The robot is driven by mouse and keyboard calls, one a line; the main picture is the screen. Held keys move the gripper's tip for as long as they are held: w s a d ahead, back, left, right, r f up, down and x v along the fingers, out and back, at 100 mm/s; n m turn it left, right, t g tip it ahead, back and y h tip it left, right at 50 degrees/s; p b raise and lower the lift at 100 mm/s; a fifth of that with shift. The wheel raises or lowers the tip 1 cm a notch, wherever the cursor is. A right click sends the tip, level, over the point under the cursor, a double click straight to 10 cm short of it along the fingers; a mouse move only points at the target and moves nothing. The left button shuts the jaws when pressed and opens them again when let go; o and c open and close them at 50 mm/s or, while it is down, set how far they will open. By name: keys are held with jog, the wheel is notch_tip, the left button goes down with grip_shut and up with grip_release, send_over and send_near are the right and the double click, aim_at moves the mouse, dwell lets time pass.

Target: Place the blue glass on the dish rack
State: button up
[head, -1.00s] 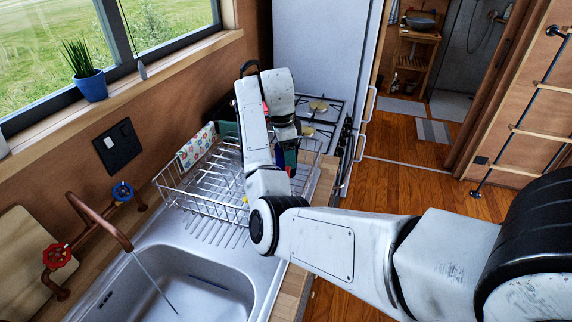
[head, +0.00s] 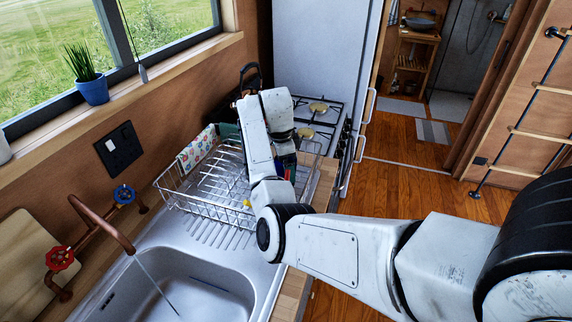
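The wire dish rack (head: 178,200) stands on the counter between the sink and the stove. My arm reaches over its right part. My gripper (head: 288,165) is at the rack's right end, mostly hidden behind my own forearm, so I cannot see whether its fingers are open or shut. Small dark blue and red patches show beside it, but I cannot tell what they belong to. I cannot clearly make out the blue glass in this view.
A patterned cloth (head: 197,148) hangs over the rack's back left edge. The sink (head: 190,280) with a running copper tap (head: 105,225) is in front. A gas stove (head: 318,120) lies behind the rack. A blue plant pot (head: 94,90) stands on the windowsill.

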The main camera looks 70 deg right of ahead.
jog(key=shift+o, duration=0.2)
notch_tip(320, 180, up, 12)
jog(key=shift+w+a+r, duration=0.15)
jog(key=shift+w+a, duration=0.3)
jog(key=shift+c, duration=0.3)
dwell(2.2)
